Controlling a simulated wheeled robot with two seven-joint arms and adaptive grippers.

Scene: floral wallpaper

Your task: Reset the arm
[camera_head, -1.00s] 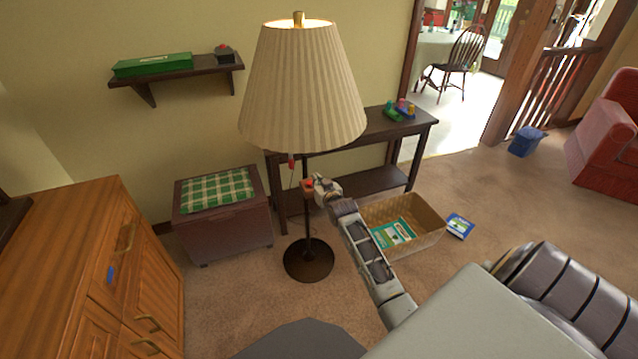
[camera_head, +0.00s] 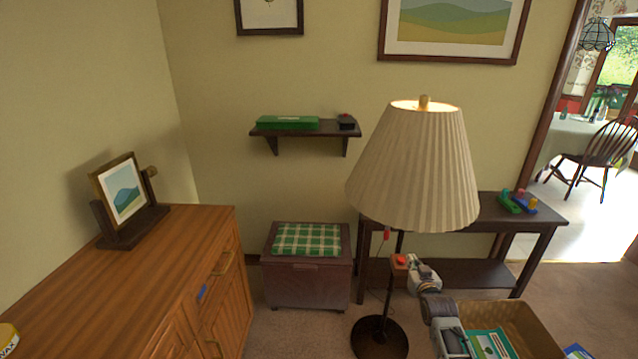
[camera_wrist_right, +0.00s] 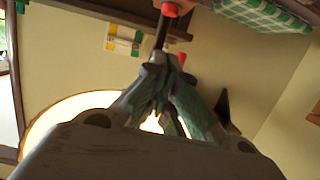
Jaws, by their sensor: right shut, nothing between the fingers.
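My right arm enters the head view at the lower right. My right gripper (camera_head: 412,268) is beside the pole of the floor lamp (camera_head: 412,170), just right of a small brown block with a red top (camera_head: 400,261). In the right wrist view, the fingers (camera_wrist_right: 160,75) are shut together with nothing between them. The lit lampshade (camera_wrist_right: 60,112) is partly hidden behind the fingers, and a red knob (camera_wrist_right: 170,10) on a dark rod is beyond the tips. I cannot tell if the fingertips touch the block. My left gripper is not in view.
A wooden cabinet (camera_head: 120,285) stands at left, with a picture frame (camera_head: 125,195) on it. A chest with a plaid cushion (camera_head: 307,240) and a dark side table (camera_head: 545,222) stand by the wall. A woven box (camera_head: 535,330) is at lower right. A shelf (camera_head: 300,132) hangs above.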

